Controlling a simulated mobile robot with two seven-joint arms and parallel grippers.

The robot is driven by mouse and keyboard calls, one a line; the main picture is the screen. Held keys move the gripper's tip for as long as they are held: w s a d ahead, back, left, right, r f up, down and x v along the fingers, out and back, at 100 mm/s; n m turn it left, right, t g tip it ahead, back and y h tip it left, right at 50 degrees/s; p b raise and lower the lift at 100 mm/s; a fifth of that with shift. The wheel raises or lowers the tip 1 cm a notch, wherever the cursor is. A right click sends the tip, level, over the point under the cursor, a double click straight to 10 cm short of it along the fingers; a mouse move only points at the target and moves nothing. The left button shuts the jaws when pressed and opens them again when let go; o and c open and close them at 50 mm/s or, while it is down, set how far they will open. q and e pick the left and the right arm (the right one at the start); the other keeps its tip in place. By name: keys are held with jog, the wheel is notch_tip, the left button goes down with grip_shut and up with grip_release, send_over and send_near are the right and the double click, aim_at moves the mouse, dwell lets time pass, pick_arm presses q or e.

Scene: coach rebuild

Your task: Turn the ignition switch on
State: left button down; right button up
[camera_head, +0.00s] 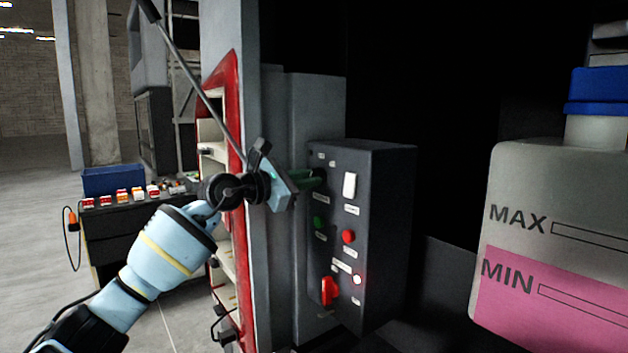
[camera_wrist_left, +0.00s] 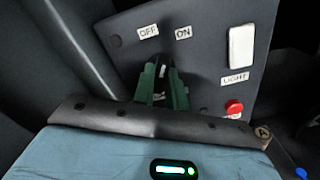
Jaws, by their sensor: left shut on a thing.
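The ignition switch (camera_wrist_left: 162,70) is a small dark knob with a white mark, near the top of a dark grey control box (camera_head: 387,220). The OFF label is above it to the left and the ON label above it to the right in the left wrist view. My left gripper (camera_head: 312,179) reaches the box from the left. Its green fingers (camera_wrist_left: 163,92) are shut on the switch, one on each side. They hide much of the knob, and its exact turn is hard to tell. My right gripper is not in view.
A large bottle (camera_head: 545,175) with pink liquid stands at right. A red-framed cabinet (camera_head: 233,110) is behind my arm.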

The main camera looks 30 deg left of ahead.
pick_arm(q)
jog(key=m+b, duration=0.1)
jog(key=m, duration=0.5)
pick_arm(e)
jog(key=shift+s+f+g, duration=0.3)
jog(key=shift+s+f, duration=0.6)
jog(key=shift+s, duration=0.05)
pick_arm(q)
jog(key=c, duration=1.2)
grip_release()
jog(key=shift+c, duration=0.2)
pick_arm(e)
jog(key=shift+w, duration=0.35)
